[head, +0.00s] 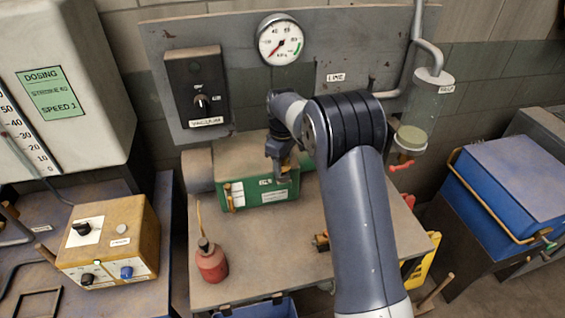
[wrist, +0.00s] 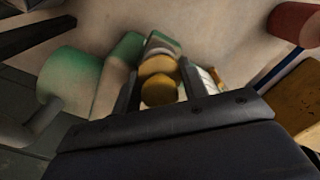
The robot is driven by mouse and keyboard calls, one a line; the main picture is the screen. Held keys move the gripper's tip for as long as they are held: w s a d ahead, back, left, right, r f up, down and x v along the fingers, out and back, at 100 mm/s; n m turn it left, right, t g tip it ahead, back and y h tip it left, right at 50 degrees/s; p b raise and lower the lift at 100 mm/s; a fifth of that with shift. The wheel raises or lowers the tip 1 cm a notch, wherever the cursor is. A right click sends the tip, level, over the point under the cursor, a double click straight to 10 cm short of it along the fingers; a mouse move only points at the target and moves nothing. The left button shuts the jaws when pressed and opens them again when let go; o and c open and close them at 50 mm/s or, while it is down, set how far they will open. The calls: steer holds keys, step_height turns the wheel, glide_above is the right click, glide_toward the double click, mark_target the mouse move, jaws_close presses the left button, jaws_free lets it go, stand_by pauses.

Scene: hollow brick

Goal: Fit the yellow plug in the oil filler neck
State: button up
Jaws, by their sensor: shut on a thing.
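My gripper (head: 281,169) points down over the green pump box (head: 262,192), near the right part of its top. In the wrist view, its two fingers (wrist: 158,78) are shut on the yellow plug (wrist: 159,91), whose round face is toward the camera. A second yellowish round shape (wrist: 157,65) shows just beyond the plug; I cannot tell if it is part of the plug or of the filler neck. The neck is not clearly visible in either view, so I cannot tell whether the plug touches it.
A red oil can (head: 211,262) stands on the bench (head: 270,250) at front left. The vacuum switch box (head: 197,88) and pressure gauge (head: 281,41) are on the panel behind. A red-handled valve (head: 402,166) is at right. The bench's middle front is mostly clear.

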steer(key=shift+f+b, duration=0.3)
steer(key=shift+f, duration=0.2)
